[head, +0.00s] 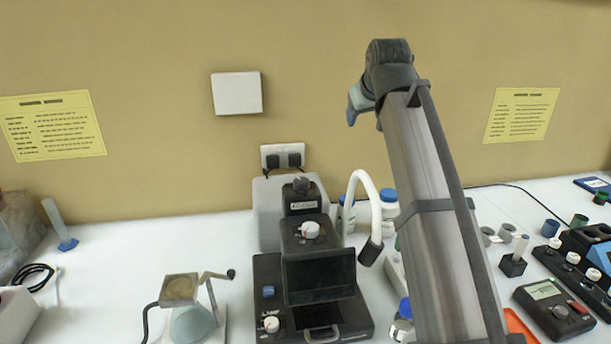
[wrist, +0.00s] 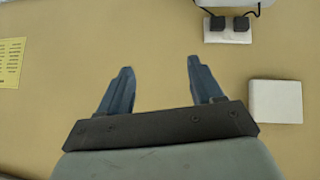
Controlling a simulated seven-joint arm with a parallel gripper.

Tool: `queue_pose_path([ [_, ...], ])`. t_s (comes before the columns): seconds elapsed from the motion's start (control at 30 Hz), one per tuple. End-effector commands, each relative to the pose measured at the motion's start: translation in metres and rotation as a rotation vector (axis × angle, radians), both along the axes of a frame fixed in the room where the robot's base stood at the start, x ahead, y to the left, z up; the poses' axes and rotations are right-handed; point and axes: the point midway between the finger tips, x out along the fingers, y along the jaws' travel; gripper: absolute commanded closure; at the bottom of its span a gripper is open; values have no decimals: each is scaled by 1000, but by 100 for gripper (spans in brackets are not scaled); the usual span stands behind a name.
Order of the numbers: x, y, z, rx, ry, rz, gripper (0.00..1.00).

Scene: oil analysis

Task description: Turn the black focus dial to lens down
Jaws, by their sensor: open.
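The gripper is well above and apart from the dial.
A hand-cranked stand (head: 181,289) is at left. The air above the device is clear.

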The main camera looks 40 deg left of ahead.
Motion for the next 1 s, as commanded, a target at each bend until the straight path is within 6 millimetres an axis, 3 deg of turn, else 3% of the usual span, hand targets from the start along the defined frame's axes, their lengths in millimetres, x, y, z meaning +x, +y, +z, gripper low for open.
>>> queue_pose_path([
  [0.2, -58, 41, 24, 23, 19, 100, 34],
  [0.33, -101, 56, 33, 7, 75, 177, 34],
  [0.4, -118, 54, 32, -19, 123, 214, 34],
  [0.7, -159, 33, 11, -158, 302, 343, 34],
  [1.0, -169, 27, -3, -222, 345, 391, 34],
])
